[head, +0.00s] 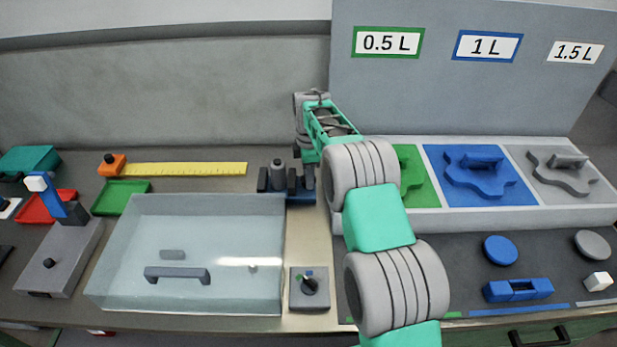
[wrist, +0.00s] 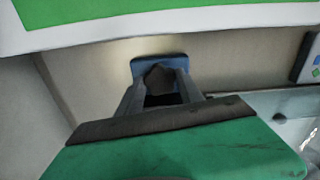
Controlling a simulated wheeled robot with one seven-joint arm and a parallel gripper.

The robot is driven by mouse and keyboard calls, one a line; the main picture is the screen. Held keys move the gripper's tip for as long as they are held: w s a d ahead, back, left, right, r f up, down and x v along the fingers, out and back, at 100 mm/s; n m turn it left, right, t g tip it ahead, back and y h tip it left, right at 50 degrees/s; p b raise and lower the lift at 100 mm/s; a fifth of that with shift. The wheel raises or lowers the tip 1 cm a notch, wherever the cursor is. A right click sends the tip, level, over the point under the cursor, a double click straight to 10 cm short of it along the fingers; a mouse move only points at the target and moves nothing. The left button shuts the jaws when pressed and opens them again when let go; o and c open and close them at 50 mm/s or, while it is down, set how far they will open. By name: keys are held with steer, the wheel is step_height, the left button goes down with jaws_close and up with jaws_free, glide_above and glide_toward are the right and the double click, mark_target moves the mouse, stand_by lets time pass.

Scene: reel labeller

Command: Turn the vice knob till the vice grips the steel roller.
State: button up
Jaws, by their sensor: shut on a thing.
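The blue vice (head: 303,197) stands at the back of the bench, behind the right end of the clear cover. The grey steel roller (head: 278,177) stands upright between its dark jaws; whether both jaws touch it is too small to tell. My gripper (wrist: 160,92) is shut on the dark vice knob (wrist: 158,76) at the vice's right side. In the wrist view the knob sits between the two fingers, with blue vice body (wrist: 147,63) behind it. In the head view my arm partly covers this side, and the knob is hidden.
The clear cover (head: 190,225) with a handle fills the front middle. A small grey switch box (head: 309,294) stands to its right. A yellow ruler (head: 185,169) and green tray (head: 121,197) lie at left. A white rack with green, blue and grey bays (head: 480,215) stands at right.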

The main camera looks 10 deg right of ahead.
steer(key=m+b, duration=0.1)
steer(key=m, duration=0.3)
steer(key=shift+m, duration=0.3)
steer(key=m, duration=0.4)
steer(key=shift+r+m, duration=0.1)
steer(key=shift+m, duration=0.2)
steer(key=o, duration=1.1)
step_height(320, 180, up, 8)
steer(key=shift+f+b, duration=0.1)
steer(key=shift+b, duration=0.65)
